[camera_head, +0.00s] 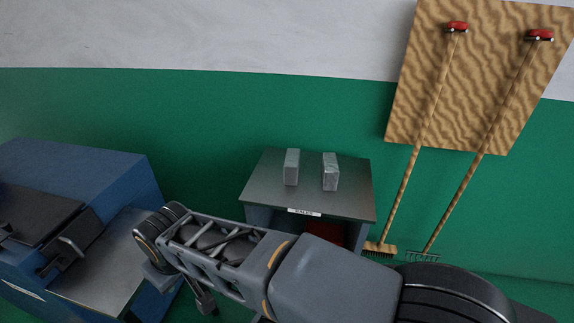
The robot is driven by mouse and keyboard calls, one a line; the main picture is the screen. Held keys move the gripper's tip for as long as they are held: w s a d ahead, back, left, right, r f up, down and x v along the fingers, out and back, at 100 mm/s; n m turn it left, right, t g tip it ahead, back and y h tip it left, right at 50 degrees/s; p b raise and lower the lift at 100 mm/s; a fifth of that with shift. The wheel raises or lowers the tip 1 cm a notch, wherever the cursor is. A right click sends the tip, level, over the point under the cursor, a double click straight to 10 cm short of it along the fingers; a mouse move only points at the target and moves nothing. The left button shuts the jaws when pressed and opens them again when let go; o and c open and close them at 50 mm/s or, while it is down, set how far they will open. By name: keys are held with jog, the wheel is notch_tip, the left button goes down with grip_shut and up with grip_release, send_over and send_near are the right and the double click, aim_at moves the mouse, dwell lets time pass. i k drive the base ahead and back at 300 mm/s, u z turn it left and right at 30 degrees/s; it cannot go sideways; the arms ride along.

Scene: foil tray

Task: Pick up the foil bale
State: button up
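Two silvery-grey blocks stand upright on a dark cabinet top labelled "BALES". The left block (291,167) is smoother and the right block (330,172) looks crinkled, like foil. They stand apart, with a gap between them. My arm crosses the lower part of the view, in front of the cabinet. A small dark part at the lower left of the arm seems to be my gripper (206,302). It is below and left of the blocks, well apart from them. Its fingers are too small and hidden to read.
The cabinet (265,187) has an open front with something red (324,232) inside, partly behind my arm. A blue machine (85,170) with a grey metal bed (100,283) stands at left. A broom (412,190) and a rake (470,180) hang at right.

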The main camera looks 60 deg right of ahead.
aim_at(292, 166)
jog(key=u, duration=1.7)
jog(key=k, duration=0.8)
jog(key=z, duration=1.5)
